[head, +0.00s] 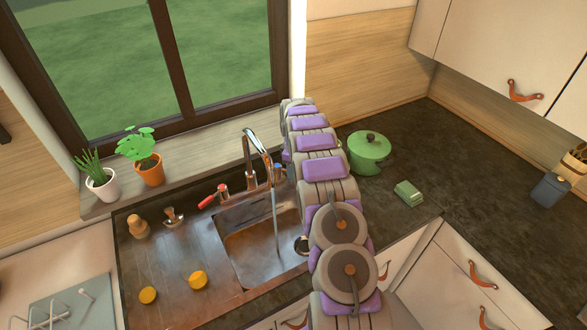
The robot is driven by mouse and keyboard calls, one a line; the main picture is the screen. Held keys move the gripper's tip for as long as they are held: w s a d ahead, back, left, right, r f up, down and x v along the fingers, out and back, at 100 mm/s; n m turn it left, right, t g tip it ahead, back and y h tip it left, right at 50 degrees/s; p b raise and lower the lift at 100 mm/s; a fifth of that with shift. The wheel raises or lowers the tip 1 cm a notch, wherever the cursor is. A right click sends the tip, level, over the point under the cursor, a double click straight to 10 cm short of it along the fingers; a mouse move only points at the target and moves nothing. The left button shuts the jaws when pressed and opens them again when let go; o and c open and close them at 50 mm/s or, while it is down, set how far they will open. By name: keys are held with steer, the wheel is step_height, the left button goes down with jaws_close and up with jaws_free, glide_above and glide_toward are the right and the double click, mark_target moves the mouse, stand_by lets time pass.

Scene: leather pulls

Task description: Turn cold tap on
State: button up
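A chrome faucet (258,150) with a tall curved spout stands behind the sink (240,247). A stream of water (275,215) falls from its spout into the basin. A small tap with a blue part (278,172) stands to the right of the spout, close to my arm and partly covered by it. A tap with a red part (223,191) stands to the left of the spout. My arm crosses the picture from the bottom up past the right of the faucet. My gripper is hidden behind the arm, so its fingers do not show.
A green lidded pot (368,153) and a green block (408,194) stand on the dark counter (470,210) to the right. Two potted plants are on the sill (190,165). Two yellow objects (198,280) and a wooden figure (138,227) sit left of the sink.

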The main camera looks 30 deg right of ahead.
step_height(320, 180, up, 17)
steer(key=p, duration=0.1)
steer(key=shift+r, duration=0.15)
stand_by(0.4)
